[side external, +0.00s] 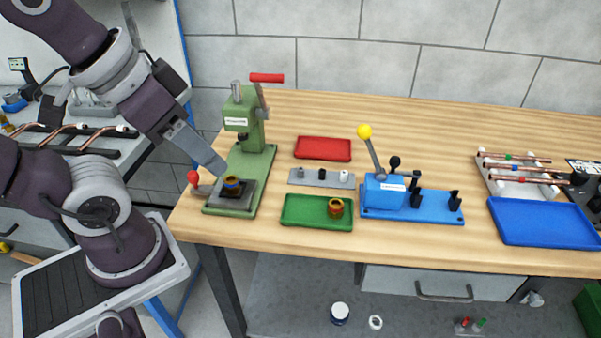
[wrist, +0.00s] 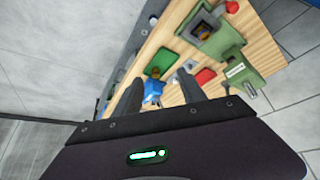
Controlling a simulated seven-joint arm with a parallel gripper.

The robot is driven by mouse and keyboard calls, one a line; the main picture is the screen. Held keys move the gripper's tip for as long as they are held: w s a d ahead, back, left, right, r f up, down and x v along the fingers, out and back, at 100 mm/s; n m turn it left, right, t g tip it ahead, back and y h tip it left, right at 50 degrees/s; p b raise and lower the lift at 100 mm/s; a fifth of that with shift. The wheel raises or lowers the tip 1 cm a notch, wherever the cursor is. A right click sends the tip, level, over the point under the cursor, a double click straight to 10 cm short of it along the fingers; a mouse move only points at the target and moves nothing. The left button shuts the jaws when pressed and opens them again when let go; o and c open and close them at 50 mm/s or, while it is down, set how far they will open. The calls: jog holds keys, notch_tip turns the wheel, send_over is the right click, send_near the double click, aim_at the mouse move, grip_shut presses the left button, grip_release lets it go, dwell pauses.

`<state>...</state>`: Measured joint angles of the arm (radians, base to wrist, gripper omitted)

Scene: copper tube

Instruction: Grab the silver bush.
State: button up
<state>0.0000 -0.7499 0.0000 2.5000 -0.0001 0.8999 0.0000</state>
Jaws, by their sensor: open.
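A small silver bush (side external: 344,176) stands at the right end of a grey plate (side external: 314,180) on the wooden table, beside a black piece (side external: 322,174). The plate also shows small in the wrist view (wrist: 188,66), where I cannot make out the bush clearly. My gripper (side external: 220,166) is up and to the left of the bush, over the left part of the table near the green press. In the wrist view my gripper (wrist: 160,77) has its two fingers wide apart with nothing held between them.
The green press (side external: 247,135), with a red lever, stands left of the plate. A red tray (side external: 323,149) lies behind it, a green tray (side external: 300,212) with a brass ring in front. A blue fixture (side external: 385,192) with a yellow-knobbed lever is close on the right; a blue tray (side external: 545,222) lies farther right.

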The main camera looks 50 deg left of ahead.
jog(key=shift+c, duration=0.8)
jog(key=m+t+y, duration=0.1)
jog(key=m+y, duration=1.1)
jog(key=m, duration=1.2)
send_near(301, 170)
jog(key=shift+x, duration=1.15)
jog(key=x, duration=0.7)
jog(key=shift+s, duration=0.1)
grip_shut()
